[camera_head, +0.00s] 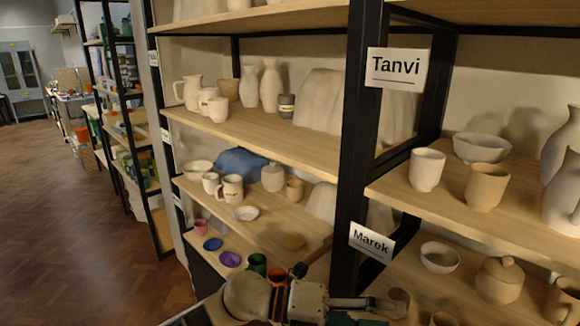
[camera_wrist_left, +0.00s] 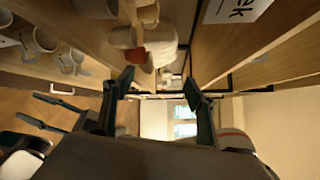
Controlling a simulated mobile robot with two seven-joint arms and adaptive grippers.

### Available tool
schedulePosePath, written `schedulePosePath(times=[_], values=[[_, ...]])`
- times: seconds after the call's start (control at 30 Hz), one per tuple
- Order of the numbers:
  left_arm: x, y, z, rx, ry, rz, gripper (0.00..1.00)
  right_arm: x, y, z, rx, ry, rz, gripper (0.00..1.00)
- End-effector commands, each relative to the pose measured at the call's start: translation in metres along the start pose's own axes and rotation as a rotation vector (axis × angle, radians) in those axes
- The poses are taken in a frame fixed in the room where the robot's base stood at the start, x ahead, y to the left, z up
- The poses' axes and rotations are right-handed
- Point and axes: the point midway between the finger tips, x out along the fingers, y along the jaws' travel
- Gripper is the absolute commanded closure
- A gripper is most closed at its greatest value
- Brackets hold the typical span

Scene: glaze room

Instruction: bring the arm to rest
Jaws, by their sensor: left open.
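My left arm (camera_head: 305,300) lies across the bottom middle of the head view, in front of the lower shelves and below the "Marek" label (camera_head: 371,242). Its fingertips are hard to make out there. In the left wrist view, my left gripper (camera_wrist_left: 160,88) shows two dark fingers spread well apart with nothing between them. Shelf boards and pots lie beyond the fingers. I cannot tell whether the arm touches the lower shelf.
A black shelf post (camera_head: 355,150) stands near the arm. The wooden floor (camera_head: 70,220) at far left is open. A "Tanvi" label (camera_head: 396,73) hangs above.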

Motion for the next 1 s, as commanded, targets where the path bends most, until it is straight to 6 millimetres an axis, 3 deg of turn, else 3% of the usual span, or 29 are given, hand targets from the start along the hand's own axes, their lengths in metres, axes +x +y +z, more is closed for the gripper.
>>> schedulePosePath(times=[0.13, 0.27, 0.43, 0.57, 0.77, 0.9, 1.0], values=[[-0.015, -0.015, 0.011, -0.220, -0.200, -0.213, 0.44, 0.000, 0.000, 0.001, 0.000, -0.002, 0.000, 0.67], [-0.046, -0.007, 0.029, -0.424, -0.396, -0.360, 0.44, 0.000, 0.000, 0.002, 0.000, -0.003, -0.001, 0.67], [-0.104, 0.038, 0.040, -0.708, -0.670, -0.494, 0.44, 0.000, 0.000, 0.002, 0.000, -0.003, -0.001, 0.67], [-0.155, 0.093, 0.028, -0.934, -0.885, -0.555, 0.44, 0.000, 0.000, 0.002, 0.000, -0.003, -0.001, 0.67], [-0.230, 0.190, -0.033, -1.280, -1.202, -0.581, 0.44, 0.000, 0.000, 0.001, 0.000, -0.002, 0.000, 0.67], [-0.271, 0.247, -0.098, -1.497, -1.390, -0.562, 0.44, 0.000, 0.000, 0.000, 0.000, 0.000, 0.000, 0.67], [-0.293, 0.277, -0.147, -1.629, -1.500, -0.536, 0.44, 0.000, 0.000, -0.001, 0.000, 0.001, 0.000, 0.67]])
